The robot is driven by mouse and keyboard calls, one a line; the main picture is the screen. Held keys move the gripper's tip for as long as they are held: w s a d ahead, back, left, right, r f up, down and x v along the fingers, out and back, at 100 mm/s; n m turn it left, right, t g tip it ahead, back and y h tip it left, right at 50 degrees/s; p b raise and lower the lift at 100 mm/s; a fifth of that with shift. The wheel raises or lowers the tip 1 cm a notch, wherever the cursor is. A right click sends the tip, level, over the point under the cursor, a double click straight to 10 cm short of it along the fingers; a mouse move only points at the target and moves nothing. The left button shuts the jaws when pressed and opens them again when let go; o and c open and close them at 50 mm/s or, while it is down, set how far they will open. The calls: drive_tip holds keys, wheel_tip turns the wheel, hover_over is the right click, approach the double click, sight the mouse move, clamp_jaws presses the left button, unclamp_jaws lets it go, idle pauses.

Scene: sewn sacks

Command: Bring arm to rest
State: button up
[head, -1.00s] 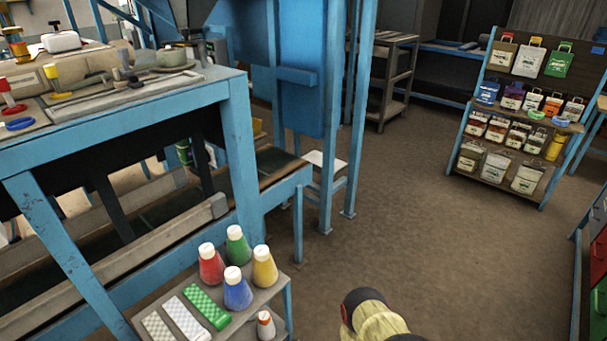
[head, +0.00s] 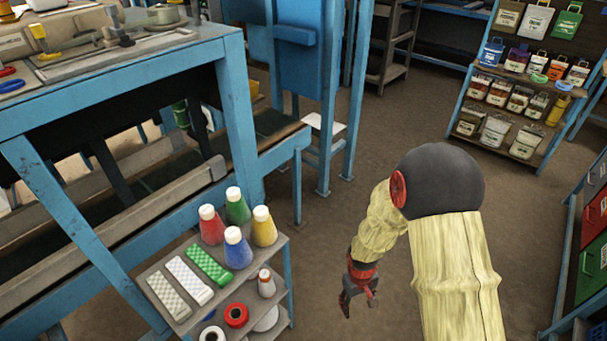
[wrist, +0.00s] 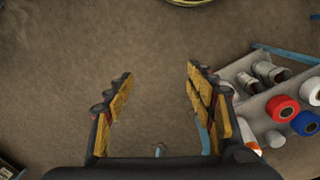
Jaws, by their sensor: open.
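My arm, in a yellowish sleeve with a dark elbow cap, rises at the lower right of the head view. My gripper (head: 359,296) hangs below its bent forearm, over the floor, to the right of the small shelf cart. The wrist view shows the gripper (wrist: 155,95) with its two fingers spread wide.
A cart (head: 150,268) holds coloured conical bottles and patterned strips, with a red spool (head: 236,315) below. A blue-framed workbench (head: 232,110) stands at left. Floor between is open.

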drive_tip(key=s+r+m+t, duration=0.1)
drive_tip(key=s+r, duration=0.4)
drive_tip(key=r, duration=0.8)
drive_tip(key=s+d+r+m+t, duration=0.1)
drive_tip(key=s+r+t, duration=0.2)
drive_tip(key=r, duration=1.1)
drive_tip(key=s+r+m+t+y, duration=0.1)
drive_tip(key=s+r+t, duration=0.1)
drive_tip(key=s+r, duration=0.6)
wheel_tip(320, 180, up, 6)
drive_tip(key=shift+d+r+m, duration=0.1)
drive_tip(key=shift+d+m, duration=0.3)
